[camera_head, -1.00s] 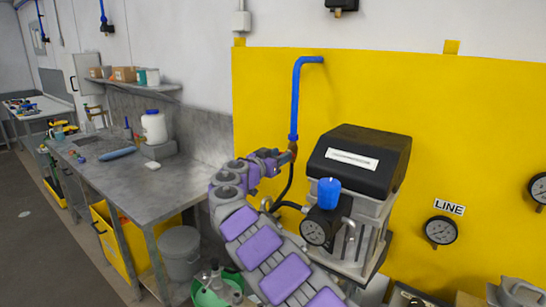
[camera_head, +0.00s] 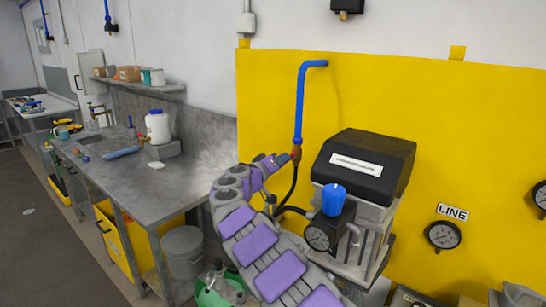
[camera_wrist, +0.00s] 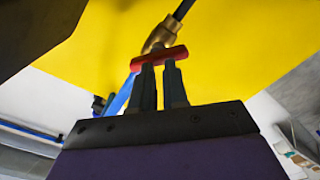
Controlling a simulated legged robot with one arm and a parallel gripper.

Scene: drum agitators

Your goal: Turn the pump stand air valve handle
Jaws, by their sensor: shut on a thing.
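The air valve's red handle (camera_wrist: 172,54) shows as a short bar in the wrist view. It lies across the brass valve body (camera_wrist: 158,36). In the head view, the valve (camera_head: 296,152) sits small at the lower end of a blue pipe (camera_head: 300,100). My gripper (camera_wrist: 159,66) has its two dark fingers close together at the red handle and is shut on it. In the head view, my gripper (camera_head: 286,160) reaches the valve from the left. Its fingertips are too small there to make out.
A pump unit with a black cover (camera_head: 362,165), blue knob (camera_head: 333,199) and gauge (camera_head: 318,237) stands close right of my arm. A dark hose (camera_head: 288,190) hangs below the valve. A grey workbench (camera_head: 150,185) is at left, with a grey bucket (camera_head: 183,250) below.

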